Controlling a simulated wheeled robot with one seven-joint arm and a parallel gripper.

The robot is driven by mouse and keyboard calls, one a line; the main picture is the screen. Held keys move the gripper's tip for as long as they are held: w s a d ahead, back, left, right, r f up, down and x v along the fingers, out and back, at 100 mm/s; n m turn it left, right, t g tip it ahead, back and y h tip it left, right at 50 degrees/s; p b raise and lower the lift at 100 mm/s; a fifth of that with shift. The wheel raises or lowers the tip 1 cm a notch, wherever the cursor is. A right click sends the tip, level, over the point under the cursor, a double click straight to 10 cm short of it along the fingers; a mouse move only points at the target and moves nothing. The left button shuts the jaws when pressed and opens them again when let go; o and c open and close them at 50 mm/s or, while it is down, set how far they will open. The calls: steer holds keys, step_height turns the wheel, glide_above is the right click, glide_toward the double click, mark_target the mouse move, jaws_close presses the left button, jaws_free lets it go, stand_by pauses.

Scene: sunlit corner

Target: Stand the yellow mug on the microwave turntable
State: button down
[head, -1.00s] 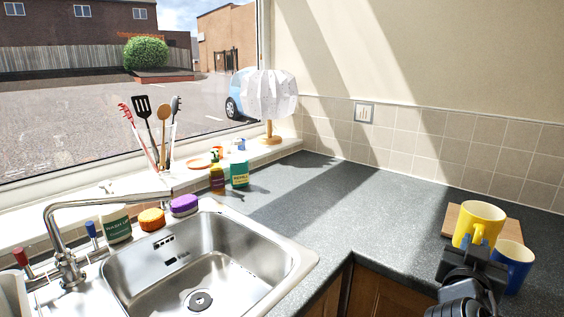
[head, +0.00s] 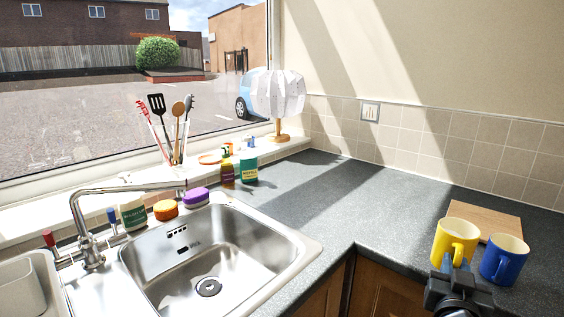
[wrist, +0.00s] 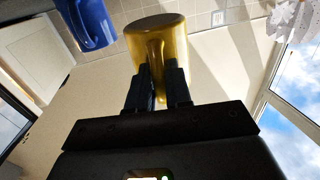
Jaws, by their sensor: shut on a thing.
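The yellow mug (head: 454,243) is upright at the right of the head view, in front of a wooden board and left of the blue mug. My gripper (head: 455,270) is shut on its handle from the near side. In the wrist view the yellow mug (wrist: 155,35) is straight ahead, with its handle between the two fingers of my gripper (wrist: 160,82). I cannot tell for sure whether the mug's base is clear of the counter. The microwave and its turntable are not in view.
The blue mug (head: 504,261) stands close to the right of the yellow mug; it also shows in the wrist view (wrist: 93,22). The wooden board (head: 484,217) lies behind both. The grey counter (head: 375,205) left of them is clear up to the sink (head: 215,260).

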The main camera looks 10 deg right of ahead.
steer(key=s+a+f+n+t+y, duration=0.2)
steer(key=a+f+n+y, duration=0.2)
steer(key=a+f+y, duration=0.4)
steer(key=s+a+f+n+t+y, duration=0.1)
steer(key=a+f+n+t+y, duration=0.2)
steer(key=a+f, duration=0.5)
step_height(320, 180, down, 8)
steer(key=s+a+g, duration=0.1)
steer(key=s+a, duration=0.1)
steer(key=shift+s+a+f+n, duration=0.25)
steer(key=shift+s+a+n, duration=0.15)
steer(key=shift+s, duration=0.1)
